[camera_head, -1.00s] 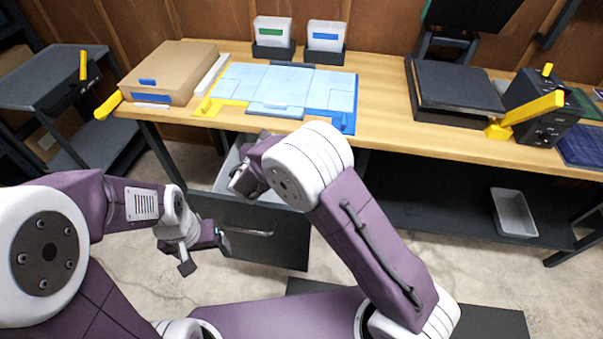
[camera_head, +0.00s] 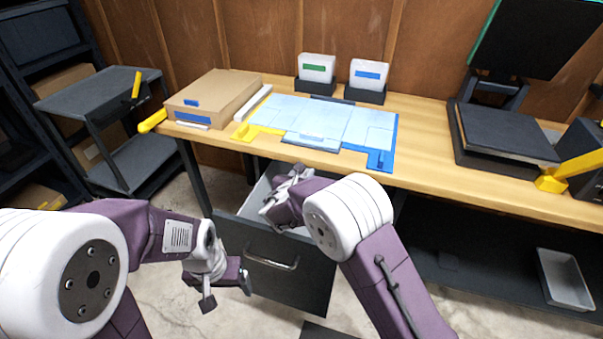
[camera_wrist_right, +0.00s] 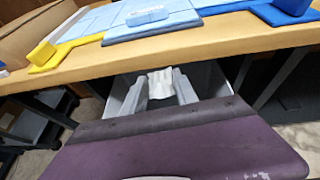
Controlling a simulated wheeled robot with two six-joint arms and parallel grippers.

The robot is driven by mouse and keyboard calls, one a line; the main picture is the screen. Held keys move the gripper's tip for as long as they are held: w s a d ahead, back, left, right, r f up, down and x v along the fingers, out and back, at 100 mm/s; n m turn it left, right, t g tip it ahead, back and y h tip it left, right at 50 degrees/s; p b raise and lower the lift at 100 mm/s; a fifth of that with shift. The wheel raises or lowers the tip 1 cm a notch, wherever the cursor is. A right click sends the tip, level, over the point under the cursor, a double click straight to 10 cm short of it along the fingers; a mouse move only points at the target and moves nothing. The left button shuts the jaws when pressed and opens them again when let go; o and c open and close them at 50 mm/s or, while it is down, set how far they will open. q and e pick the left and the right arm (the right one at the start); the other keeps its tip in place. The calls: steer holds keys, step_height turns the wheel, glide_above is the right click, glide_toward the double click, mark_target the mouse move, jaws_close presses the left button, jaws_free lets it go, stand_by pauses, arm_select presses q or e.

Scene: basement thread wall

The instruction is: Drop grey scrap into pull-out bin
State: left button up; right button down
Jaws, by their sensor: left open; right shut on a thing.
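The pull-out bin is a dark drawer (camera_head: 285,272) with a grey inside, pulled out below the workbench. My right gripper (camera_head: 284,188) is over its open top in the head view. In the right wrist view it is shut on a pale grey scrap (camera_wrist_right: 160,82), held between its two fingers, with the bin's grey inside wall (camera_wrist_right: 205,77) around and behind it. The head view does not show the scrap clearly. My left gripper (camera_head: 227,292) is open and empty, left of the drawer's front and low down.
The workbench (camera_head: 430,178) carries a pale blue mat (camera_head: 330,122), a cardboard box (camera_head: 213,97), two labelled small bins (camera_head: 318,68) and a dark flat machine (camera_head: 505,133). A grey cart (camera_head: 100,95) stands at the left. A grey tray (camera_head: 565,280) lies at the lower right.

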steer(key=c, duration=0.9)
jaws_free()
steer(key=p+v, duration=0.1)
steer(key=v, duration=0.8)
